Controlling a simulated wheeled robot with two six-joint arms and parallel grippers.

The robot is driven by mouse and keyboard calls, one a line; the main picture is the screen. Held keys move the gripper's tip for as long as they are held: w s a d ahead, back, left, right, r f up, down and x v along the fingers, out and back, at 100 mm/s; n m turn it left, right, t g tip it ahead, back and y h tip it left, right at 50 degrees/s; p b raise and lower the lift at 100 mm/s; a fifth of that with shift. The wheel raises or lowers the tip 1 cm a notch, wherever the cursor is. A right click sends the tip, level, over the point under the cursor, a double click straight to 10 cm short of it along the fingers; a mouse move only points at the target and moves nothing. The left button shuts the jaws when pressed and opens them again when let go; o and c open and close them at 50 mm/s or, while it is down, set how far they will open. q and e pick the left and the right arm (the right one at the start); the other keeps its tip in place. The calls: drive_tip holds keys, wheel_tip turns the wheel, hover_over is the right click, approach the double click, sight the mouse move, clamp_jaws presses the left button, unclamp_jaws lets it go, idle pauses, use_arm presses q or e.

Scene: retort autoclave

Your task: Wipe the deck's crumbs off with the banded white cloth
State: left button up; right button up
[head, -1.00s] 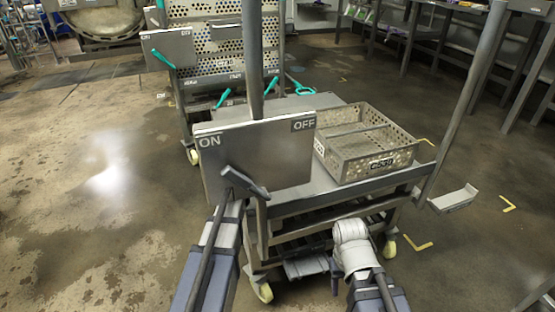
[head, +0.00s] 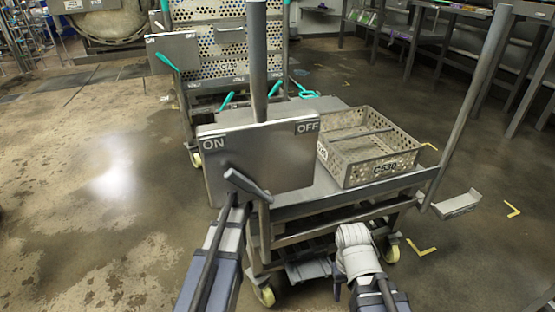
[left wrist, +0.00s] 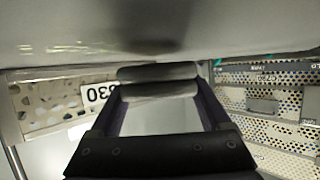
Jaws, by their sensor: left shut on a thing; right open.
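A grey bar (head: 247,186) lies across the end of my left arm, in front of a grey plate (head: 259,160) marked ON and OFF. My left gripper (left wrist: 158,85) is shut on this bar, which also shows in the left wrist view (left wrist: 158,73). I cannot tell whether the bar is fixed to the plate. A pale surface fills the top of that view, close to the fingertips. My right gripper (head: 337,280) is low in front of the cart, below its top and apart from the plate; its fingers are small and partly hidden. I cannot make out a banded white cloth or crumbs.
A perforated basket (head: 383,167) labelled C530 stands on the grey cart (head: 330,216). Upright poles (head: 474,95) rise near the plate and at the cart's right. A perforated trolley (head: 222,46) with green handles stands behind. Open floor (head: 80,210) lies left.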

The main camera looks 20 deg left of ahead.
use_arm(q)
drive_tip(key=shift+s+d, duration=0.3)
drive_tip(key=shift+s, duration=0.1)
